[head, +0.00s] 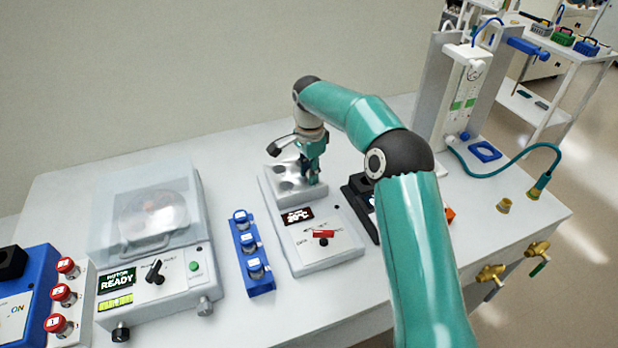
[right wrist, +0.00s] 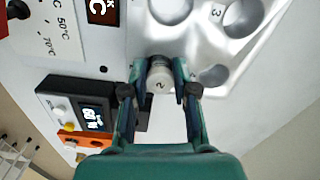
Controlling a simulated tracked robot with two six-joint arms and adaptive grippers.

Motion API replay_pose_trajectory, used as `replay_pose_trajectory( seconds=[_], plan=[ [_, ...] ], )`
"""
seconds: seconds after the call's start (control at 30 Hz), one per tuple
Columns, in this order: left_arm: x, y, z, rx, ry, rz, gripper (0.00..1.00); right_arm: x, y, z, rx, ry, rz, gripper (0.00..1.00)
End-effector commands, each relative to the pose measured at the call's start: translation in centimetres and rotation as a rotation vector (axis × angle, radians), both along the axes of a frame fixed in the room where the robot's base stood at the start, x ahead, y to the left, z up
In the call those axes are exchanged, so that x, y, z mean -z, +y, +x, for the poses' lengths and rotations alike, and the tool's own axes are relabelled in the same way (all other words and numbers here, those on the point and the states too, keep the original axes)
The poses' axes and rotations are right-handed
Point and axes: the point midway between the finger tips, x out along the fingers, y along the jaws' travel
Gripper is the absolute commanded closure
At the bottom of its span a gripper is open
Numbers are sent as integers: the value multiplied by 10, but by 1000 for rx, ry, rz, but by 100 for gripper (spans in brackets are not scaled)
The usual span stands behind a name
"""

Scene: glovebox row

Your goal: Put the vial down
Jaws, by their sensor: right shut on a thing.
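In the right wrist view, the gripper (right wrist: 160,75) is shut on a vial with a pale round cap (right wrist: 160,81) marked with what looks like a 2. The vial is seen from above, at the block's edge beside open round wells (right wrist: 243,17). I cannot tell whether its bottom is inside a well or above the block. In the head view the gripper mostly hides the vial. My left gripper is not in view.
A blue rack (head: 250,256) with white-labelled vials stands left of the heater. A clear-lidded centrifuge (head: 150,262) reading READY is further left. A dark device with a display (right wrist: 90,115) sits close to the heater's right.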

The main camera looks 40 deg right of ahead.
Motion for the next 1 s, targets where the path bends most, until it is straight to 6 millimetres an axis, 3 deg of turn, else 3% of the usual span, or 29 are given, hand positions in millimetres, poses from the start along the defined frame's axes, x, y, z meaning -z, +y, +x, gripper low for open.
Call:
replay_pose_trajectory(
  seconds=[0.7, 0.73, 0.87, 1.0],
  plan=[
    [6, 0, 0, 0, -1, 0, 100, 18, 2, -1, -3, 13, 3, 100],
    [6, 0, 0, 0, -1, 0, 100, 18, 2, -1, -3, 14, 3, 69],
    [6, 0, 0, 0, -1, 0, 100, 18, 2, -1, -3, 14, 3, 47],
    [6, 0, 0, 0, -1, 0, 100, 18, 2, -1, -3, 15, 3, 47]
  ],
)
